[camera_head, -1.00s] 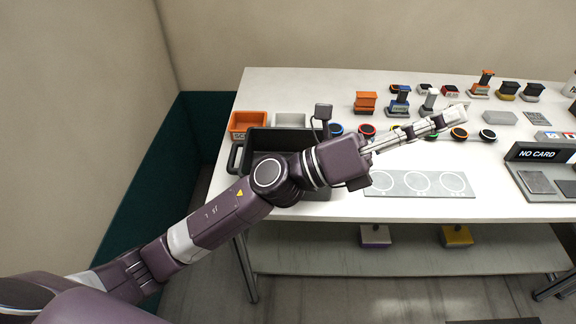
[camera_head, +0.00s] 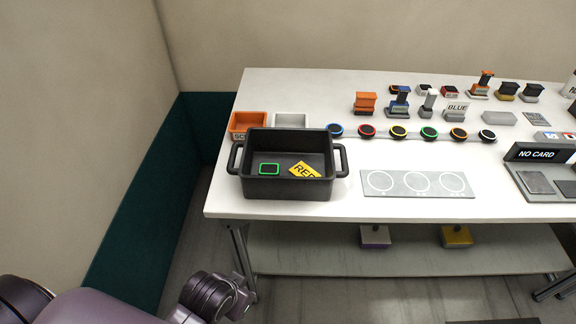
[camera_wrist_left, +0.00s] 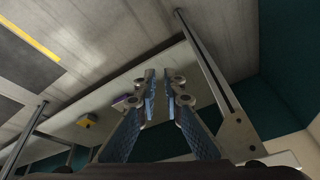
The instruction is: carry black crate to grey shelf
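The black crate (camera_head: 287,190) stands upright on the white table near its left end, with a handle on each side. Inside lie a green-rimmed dark piece (camera_head: 269,169) and a yellow label (camera_head: 304,170). The grey shelf (camera_head: 400,262) runs under the tabletop. In the left wrist view my left gripper (camera_wrist_left: 160,76) shows two fingers with a gap between the tips and nothing held, below table height near the table legs. My right gripper is not in view.
A purple-based block (camera_head: 374,237) and a yellow block (camera_head: 457,236) sit on the shelf, its left part bare. An orange bin (camera_head: 247,121) stands behind the crate. A plate with three circles (camera_head: 418,183) lies right of it. A table leg (camera_head: 243,262) stands below.

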